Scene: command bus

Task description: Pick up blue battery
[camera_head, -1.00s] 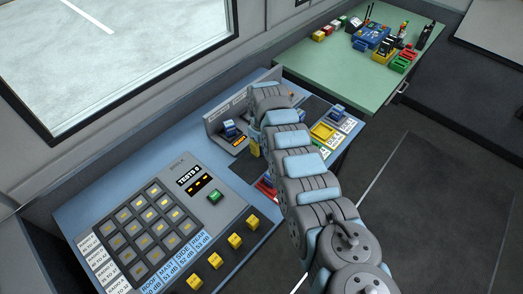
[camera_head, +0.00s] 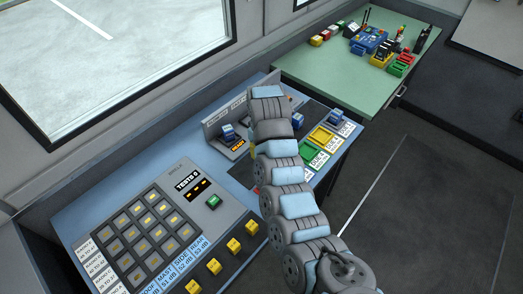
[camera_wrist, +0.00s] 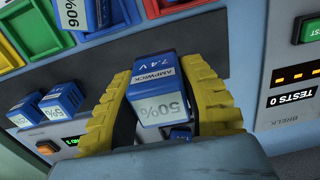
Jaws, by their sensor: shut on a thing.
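In the wrist view, my gripper (camera_wrist: 156,68) has its two yellow padded fingers on either side of a blue battery (camera_wrist: 165,66) marked "AMPWICK 7.4 V" and "50%". The fingers are shut on it, and it shows close to the camera above the dark panel. Another blue battery (camera_wrist: 88,14), marked "90%", is by the trays in the wrist view. Two more blue batteries, a left one (camera_wrist: 24,110) and a right one (camera_wrist: 62,99), are at the left.
The head view shows a yellow tray (camera_head: 321,137) and a green tray (camera_head: 308,154) right of my arm. A blue battery (camera_head: 228,132) stands at the console's rear unit. The button panel (camera_head: 150,232) fills the front left. A green table (camera_head: 330,75) holds several items behind.

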